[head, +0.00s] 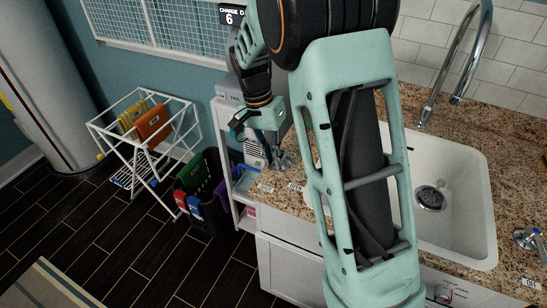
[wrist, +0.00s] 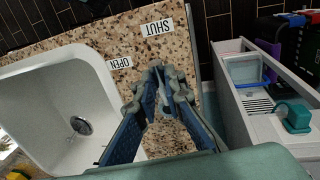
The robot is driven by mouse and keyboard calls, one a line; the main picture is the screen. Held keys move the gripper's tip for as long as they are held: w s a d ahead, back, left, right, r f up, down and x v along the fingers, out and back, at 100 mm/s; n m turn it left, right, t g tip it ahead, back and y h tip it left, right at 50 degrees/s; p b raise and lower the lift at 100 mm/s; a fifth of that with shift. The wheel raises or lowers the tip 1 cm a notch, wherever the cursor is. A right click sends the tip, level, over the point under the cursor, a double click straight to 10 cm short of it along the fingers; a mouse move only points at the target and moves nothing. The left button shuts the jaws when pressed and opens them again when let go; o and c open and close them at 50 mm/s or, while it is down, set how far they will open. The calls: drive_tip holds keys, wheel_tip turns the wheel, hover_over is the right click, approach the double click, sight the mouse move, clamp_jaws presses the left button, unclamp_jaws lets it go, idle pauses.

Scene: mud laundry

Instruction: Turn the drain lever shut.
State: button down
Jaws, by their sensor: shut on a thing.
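My gripper (head: 276,152) reaches down to the counter just left of the sink. In the wrist view its fingers (wrist: 164,88) are closed around a small metal piece, the drain lever (wrist: 160,76), mostly hidden between them. On the counter ahead of the fingertips lie two white labels, OPEN (wrist: 120,63), nearer the sink, and SHUT (wrist: 153,28), farther from it. The labels also show small in the head view, SHUT (head: 265,187) on the left and OPEN (head: 296,187) on the right. I cannot tell exactly which way the lever points.
The white sink (head: 478,205) with its drain (head: 431,198) is right of my gripper. A tall faucet (head: 447,70) stands behind it, and another metal handle (head: 529,238) is at the right. A white shelf unit (wrist: 236,100) stands close beside the counter. A drying rack (head: 150,150) is farther left.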

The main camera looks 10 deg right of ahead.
drive_tip(key=shift+r, duration=0.1)
drive_tip(key=c, duration=2)
unclamp_jaws()
drive_tip(key=r, duration=0.4)
drive_tip(key=w+a+r, duration=0.1)
drive_tip(key=r, duration=0.2)
drive_tip(key=a+r, duration=0.1)
drive_tip(key=r, duration=0.3)
drive_tip(key=shift+w+r, duration=0.15)
drive_tip(key=shift+r, duration=0.2)
